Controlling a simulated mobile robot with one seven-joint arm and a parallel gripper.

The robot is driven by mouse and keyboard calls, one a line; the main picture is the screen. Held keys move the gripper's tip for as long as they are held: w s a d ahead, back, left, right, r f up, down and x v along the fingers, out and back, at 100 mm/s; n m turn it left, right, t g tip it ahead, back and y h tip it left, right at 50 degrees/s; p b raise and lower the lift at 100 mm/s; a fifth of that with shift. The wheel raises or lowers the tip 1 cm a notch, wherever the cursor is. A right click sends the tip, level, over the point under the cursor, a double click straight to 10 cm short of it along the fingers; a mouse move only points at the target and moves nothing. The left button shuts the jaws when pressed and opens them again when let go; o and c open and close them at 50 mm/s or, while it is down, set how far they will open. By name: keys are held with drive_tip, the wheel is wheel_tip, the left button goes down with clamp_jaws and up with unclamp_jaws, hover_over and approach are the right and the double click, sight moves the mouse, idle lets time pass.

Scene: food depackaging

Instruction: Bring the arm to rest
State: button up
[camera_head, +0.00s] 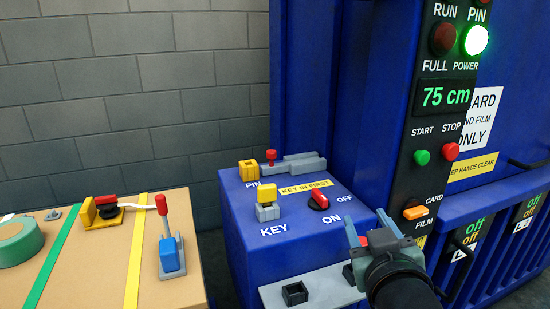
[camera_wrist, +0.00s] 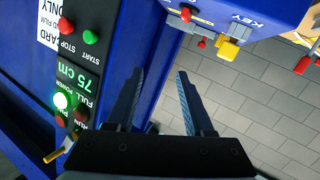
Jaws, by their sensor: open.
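My gripper (camera_head: 367,224) is at the lower right of the head view, in front of the blue baler and just right of the blue key box. In the wrist view my gripper (camera_wrist: 160,73) has its two dark fingers spread apart, with nothing between them. The picture there is turned over, with the control panel at left and the key box at top. A small red patch shows between the fingers in the head view; I cannot tell what it belongs to.
The blue key box (camera_head: 237,228) carries a yellow key (camera_head: 266,196), a red switch (camera_head: 318,201) and a grey bracket (camera_head: 300,165). The baler panel (camera_head: 432,105) reads 75 cm, with a green lamp lit. A cardboard-coloured bench (camera_head: 100,265) holds tape (camera_head: 22,243) and tools at left.

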drive_tip(key=s+a+r+t+p, duration=0.1)
drive_tip(key=a+r+t, duration=0.15)
drive_tip(key=r, duration=0.45)
drive_tip(key=s+a+r+t+p, duration=0.1)
drive_tip(key=s+a+r, duration=0.15)
drive_tip(key=r, duration=0.35)
drive_tip(key=a+r+t, duration=0.2)
drive_tip(key=a+r, duration=0.1)
drive_tip(key=r, duration=0.4)
drive_tip(key=s+a+r+m+t+p, duration=0.1)
drive_tip(key=s+a+r+t, duration=0.1)
drive_tip(key=s+r, duration=0.4)
drive_tip(key=s+a+r+m+t+y+p, duration=0.1)
drive_tip(key=s+a+r+t, duration=0.2)
drive_tip(key=s+r, duration=0.3)
wheel_tip(320, 180, up, 4)
drive_tip(key=shift+a+t+p, duration=0.35)
drive_tip(key=shift+a, duration=0.35)
